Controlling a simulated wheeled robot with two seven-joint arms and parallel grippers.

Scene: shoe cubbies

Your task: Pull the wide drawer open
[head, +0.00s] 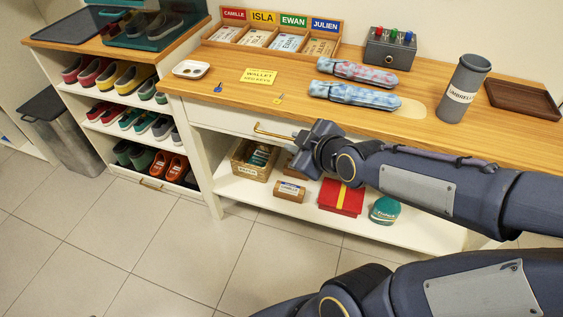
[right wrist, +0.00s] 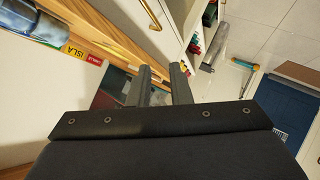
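The wide drawer (head: 222,117) is under the wooden tabletop, and its pale front looks closed. Its brass bar handle (head: 272,133) runs along the front; it also shows at the top of the right wrist view (right wrist: 150,14). My right gripper (head: 303,149) is at the right end of the handle in the head view and hides part of the drawer front. In the right wrist view its two fingers (right wrist: 162,72) are apart with nothing between them, and the handle lies beyond the fingertips. My left gripper is not in view.
The tabletop holds a key tray (head: 190,69), folded umbrellas (head: 355,95), a grey umbrella holder (head: 462,88) and a mail sorter (head: 275,42). A lower shelf holds a basket (head: 250,170) and a red box (head: 341,197). A shoe cubby (head: 100,95) stands left. The floor in front is clear.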

